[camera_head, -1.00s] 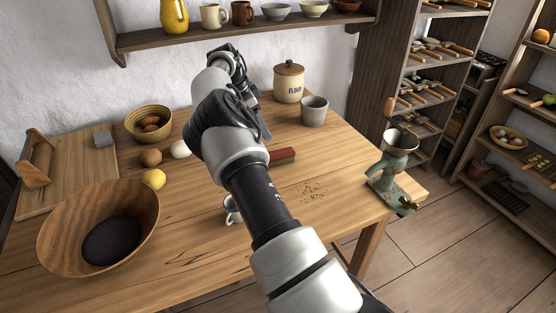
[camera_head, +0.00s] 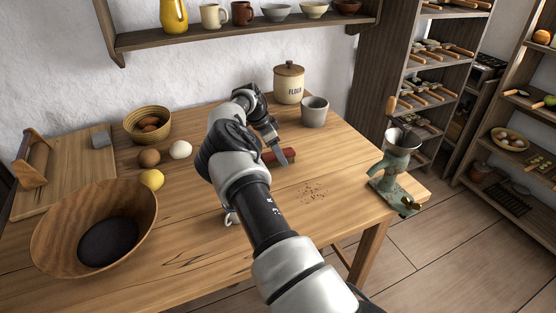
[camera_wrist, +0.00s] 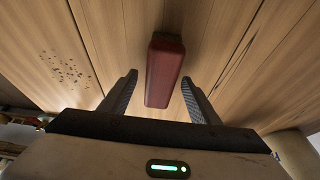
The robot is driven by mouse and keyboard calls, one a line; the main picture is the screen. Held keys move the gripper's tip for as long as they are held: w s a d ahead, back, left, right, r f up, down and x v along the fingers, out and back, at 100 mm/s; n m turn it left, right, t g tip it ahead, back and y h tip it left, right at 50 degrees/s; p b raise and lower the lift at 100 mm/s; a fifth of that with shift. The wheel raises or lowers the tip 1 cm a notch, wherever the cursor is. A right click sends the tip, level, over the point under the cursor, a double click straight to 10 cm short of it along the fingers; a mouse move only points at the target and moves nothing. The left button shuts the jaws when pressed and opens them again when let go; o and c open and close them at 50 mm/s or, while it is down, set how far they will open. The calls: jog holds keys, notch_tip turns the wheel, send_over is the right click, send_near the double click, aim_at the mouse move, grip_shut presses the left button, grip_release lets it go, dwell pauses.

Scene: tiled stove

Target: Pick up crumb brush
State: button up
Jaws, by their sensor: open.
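The crumb brush is a red block-like thing lying on the wooden table; in the head view its red end (camera_head: 289,153) shows beside my gripper (camera_head: 281,155), and the rest is partly hidden by my arm. In the wrist view the red brush back (camera_wrist: 164,72) lies lengthwise between the two fingers of my gripper (camera_wrist: 162,84). The gripper is open, with a gap on each side of the brush. The fingers do not touch it. I cannot see the bristles clearly.
Dark crumbs (camera_head: 313,192) lie on the table right of the brush. A flour crock (camera_head: 289,84) and grey cup (camera_head: 314,112) stand behind. A green grinder (camera_head: 396,172) is at the right edge.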

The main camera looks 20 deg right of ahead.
jog(key=shift+f, duration=0.25)
dwell(0.5)
jog(key=shift+c, duration=0.4)
jog(key=c, duration=1.1)
